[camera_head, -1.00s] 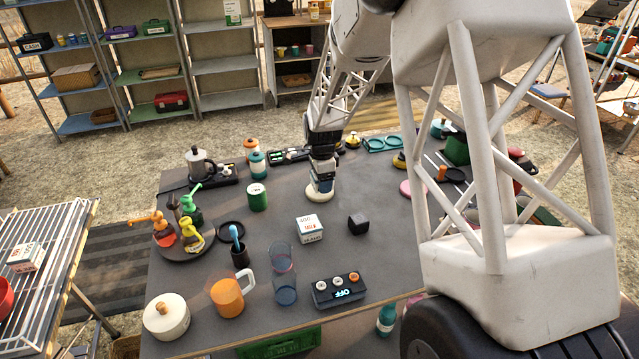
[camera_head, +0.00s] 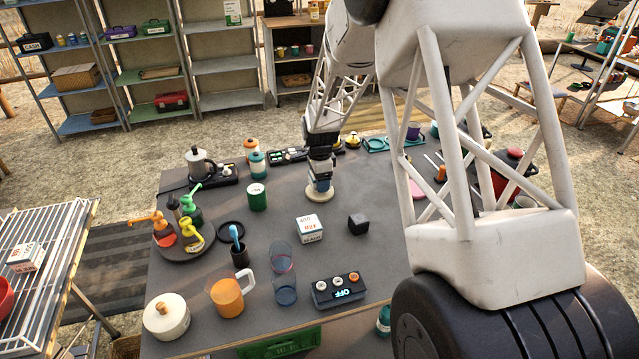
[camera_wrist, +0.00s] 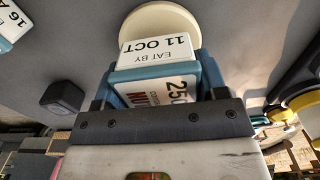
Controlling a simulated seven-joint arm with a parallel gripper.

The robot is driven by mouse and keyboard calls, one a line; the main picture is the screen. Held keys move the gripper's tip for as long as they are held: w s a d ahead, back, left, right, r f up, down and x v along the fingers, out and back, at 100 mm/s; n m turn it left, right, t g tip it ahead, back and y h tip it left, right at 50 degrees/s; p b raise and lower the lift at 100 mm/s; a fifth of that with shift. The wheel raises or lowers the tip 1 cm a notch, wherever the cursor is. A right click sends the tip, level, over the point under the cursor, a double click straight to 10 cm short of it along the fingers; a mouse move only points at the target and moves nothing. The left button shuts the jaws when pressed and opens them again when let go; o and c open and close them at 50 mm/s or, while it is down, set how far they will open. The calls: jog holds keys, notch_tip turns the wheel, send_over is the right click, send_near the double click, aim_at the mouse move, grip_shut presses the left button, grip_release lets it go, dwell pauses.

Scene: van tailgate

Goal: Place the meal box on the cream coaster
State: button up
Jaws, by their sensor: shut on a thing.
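My gripper (camera_head: 319,183) points down and is shut on a white box (camera_wrist: 156,51) lettered "EAT BY 11 OCT", apparently the meal box. In the wrist view the box sits between the blue fingers, its label side partly covered by the gripper. The round cream coaster (camera_head: 319,194) lies on the dark table directly below my gripper in the head view. The coaster also shows in the wrist view (camera_wrist: 162,18), just beyond the box, partly hidden by it. I cannot tell whether the box touches the coaster.
A second white lettered box (camera_head: 309,228) and a black cube (camera_head: 357,224) stand nearer the front. A green can (camera_head: 256,197) stands left of the coaster. Mugs, glasses, a pot and a control panel (camera_head: 337,290) fill the front. The table around the coaster is mostly bare.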

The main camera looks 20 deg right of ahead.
jog(key=shift+f, duration=0.7)
jog(key=shift+f, duration=0.15)
jog(key=o, duration=1)
notch_tip(320, 180, up, 12)
jog(key=shift+r, duration=0.1)
dwell(0.4)
jog(key=shift+s+r, duration=0.1)
